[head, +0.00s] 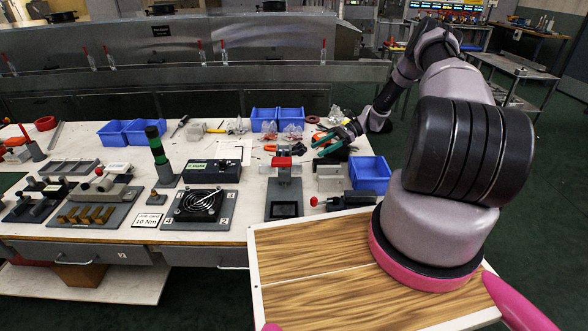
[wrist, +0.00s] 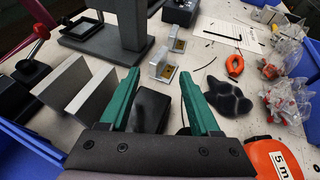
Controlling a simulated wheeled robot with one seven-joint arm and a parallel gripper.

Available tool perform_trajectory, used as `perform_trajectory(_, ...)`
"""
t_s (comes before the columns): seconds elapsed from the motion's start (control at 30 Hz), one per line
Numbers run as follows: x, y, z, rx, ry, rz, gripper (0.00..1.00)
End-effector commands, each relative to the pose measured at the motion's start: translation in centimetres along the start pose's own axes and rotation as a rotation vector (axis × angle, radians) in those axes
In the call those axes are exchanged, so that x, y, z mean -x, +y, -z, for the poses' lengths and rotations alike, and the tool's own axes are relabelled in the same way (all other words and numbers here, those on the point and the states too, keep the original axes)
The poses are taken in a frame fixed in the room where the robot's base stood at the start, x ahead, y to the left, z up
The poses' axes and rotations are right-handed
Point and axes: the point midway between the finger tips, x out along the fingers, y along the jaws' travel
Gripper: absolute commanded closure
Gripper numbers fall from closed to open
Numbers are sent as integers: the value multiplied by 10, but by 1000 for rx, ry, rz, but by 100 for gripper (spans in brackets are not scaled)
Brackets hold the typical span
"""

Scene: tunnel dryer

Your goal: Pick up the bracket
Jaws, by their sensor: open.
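Two small silver angle brackets (wrist: 163,62) stand close together on the white table in the wrist view, just beyond my fingertips. Each has a yellowish spot on its face. I cannot clearly make them out in the head view. My gripper (wrist: 158,78) has green fingers, spread apart with nothing held between them. A black block (wrist: 150,108) shows between and below the fingers, apart from the brackets. In the head view my gripper (head: 322,145) hangs low over the right part of the table.
A larger grey angled block (wrist: 75,85) stands left of my fingers. A dark stand (wrist: 125,30) rises behind it. A black lump (wrist: 228,98), an orange tape measure (wrist: 278,158) and clear-and-red parts (wrist: 285,100) lie right. A blue bin (head: 370,172) sits at the table's right edge.

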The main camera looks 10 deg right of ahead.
Motion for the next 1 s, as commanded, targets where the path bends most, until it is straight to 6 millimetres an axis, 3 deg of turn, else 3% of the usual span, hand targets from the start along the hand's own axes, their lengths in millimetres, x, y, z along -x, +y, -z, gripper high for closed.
perform_trajectory(0.2,-35,1,0,0,0,-4,37)
perform_trajectory(0.37,-46,1,0,0,1,-2,37)
perform_trajectory(0.7,-90,2,4,1,1,-3,37)
perform_trajectory(1.0,-94,2,4,1,2,-1,37)
